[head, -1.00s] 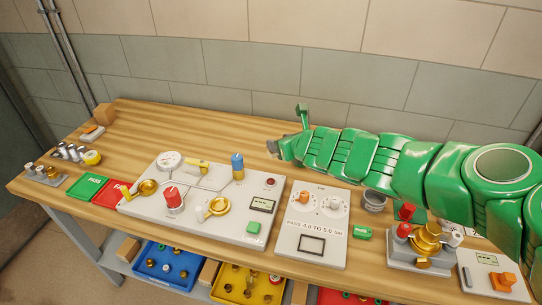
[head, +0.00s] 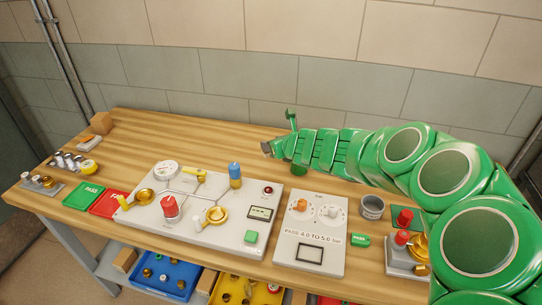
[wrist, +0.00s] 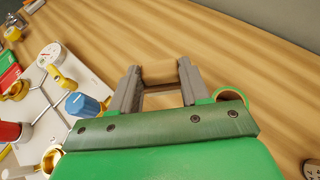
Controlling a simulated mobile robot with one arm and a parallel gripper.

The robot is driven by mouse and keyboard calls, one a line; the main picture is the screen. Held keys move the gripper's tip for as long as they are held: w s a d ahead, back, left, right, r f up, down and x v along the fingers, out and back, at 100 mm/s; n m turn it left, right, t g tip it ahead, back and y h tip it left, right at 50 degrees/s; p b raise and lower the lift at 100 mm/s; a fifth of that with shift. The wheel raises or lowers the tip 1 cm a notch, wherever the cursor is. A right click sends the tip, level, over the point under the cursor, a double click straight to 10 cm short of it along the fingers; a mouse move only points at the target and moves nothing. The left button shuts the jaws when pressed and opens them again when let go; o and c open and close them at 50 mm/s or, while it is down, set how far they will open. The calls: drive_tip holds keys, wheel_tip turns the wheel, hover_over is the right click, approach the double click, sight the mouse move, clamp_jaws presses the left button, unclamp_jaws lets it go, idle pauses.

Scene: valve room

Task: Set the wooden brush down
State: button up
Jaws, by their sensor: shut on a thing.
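My gripper (wrist: 158,85) shows in the wrist view with its two grey fingers shut on the wooden brush (wrist: 159,71), seen as a light wooden block between the fingertips. The bench top lies beyond and below it; I cannot tell whether the brush touches the wood. In the head view my gripper (head: 268,148) is over the rear middle of the workbench (head: 225,140), behind the valve panel. The brush is not clearly visible there.
The white valve panel (head: 150,225) with its blue knob (head: 235,175) stands in front of the gripper. A pressure tester (head: 310,260) and a grey cup (head: 372,207) are to the right. Green (head: 84,195) and red (head: 108,204) trays lie left.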

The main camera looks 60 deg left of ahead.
drive_tip(key=shift+w+a+f, duration=0.35)
drive_tip(key=shift+a+f, duration=0.5)
drive_tip(key=shift+f, duration=0.2)
drive_tip(key=shift+w+a+f, duration=0.4)
drive_tip(key=shift+a+f, duration=0.4)
drive_tip(key=shift+f, duration=0.25)
drive_tip(key=shift+w+a+f, duration=0.35)
drive_tip(key=shift+a+f, duration=0.5)
drive_tip(key=shift+f, duration=0.2)
drive_tip(key=shift+s+a+f, duration=0.1)
drive_tip(key=shift+f, duration=1.45)
drive_tip(key=o, duration=1.1)
drive_tip(key=shift+f, duration=0.15)
drive_tip(key=shift+c, duration=0.2)
